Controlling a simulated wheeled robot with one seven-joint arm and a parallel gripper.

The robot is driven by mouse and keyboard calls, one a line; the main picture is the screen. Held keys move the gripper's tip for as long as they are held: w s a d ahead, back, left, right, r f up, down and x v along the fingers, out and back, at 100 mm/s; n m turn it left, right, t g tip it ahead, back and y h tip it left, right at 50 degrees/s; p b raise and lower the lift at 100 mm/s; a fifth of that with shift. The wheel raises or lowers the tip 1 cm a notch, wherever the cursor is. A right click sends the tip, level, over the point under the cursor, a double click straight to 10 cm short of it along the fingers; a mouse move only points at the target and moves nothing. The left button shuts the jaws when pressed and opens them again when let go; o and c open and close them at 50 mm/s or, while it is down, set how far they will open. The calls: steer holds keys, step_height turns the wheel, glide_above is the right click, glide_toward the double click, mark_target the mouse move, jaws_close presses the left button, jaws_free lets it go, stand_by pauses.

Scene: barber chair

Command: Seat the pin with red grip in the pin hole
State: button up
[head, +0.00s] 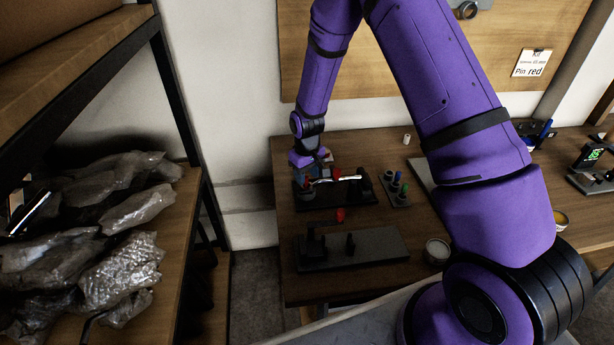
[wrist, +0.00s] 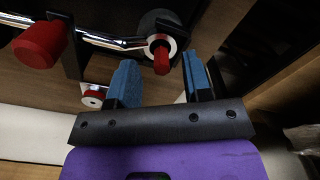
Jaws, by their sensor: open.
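In the wrist view, a short red grip, seemingly the pin's (wrist: 162,62), stands in a pale ring on a dark round fitting at one end of a chrome bar (wrist: 100,38). My gripper (wrist: 161,80) is open, its two blue fingertips on either side of that red grip in the picture, with gaps to both. I cannot tell how deep the pin sits; the hole itself is hidden. In the head view my gripper (head: 310,181) is low over the left end of the black fixture (head: 345,195), and its fingers are hard to make out.
A red knob (wrist: 40,44) is on the bar. A rack with blue and green pins (head: 396,188) stands right of the fixture. A grey plate with dark posts (head: 375,246) lies in front, with a red piece (head: 340,214) behind it.

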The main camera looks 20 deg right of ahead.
step_height(320, 180, up, 10)
stand_by(0.4)
stand_by(0.3)
step_height(320, 180, up, 14)
steer(key=t, duration=0.1)
glide_above(307, 178)
steer(key=s+d, duration=0.2)
steer(key=s, duration=0.3)
steer(key=s+d+r+m+t, duration=0.2)
steer(key=s+r, duration=0.6)
steer(key=r, duration=0.2)
steer(key=s+d+r+t, duration=0.1)
steer(key=s+r, duration=0.3)
steer(key=s, duration=0.6)
steer(key=s+d+r+m+t, duration=0.1)
steer(key=s+r, duration=0.2)
steer(key=s, duration=0.7)
steer(key=shift+s+d+r+m, duration=0.3)
steer(key=shift+d+r, duration=0.1)
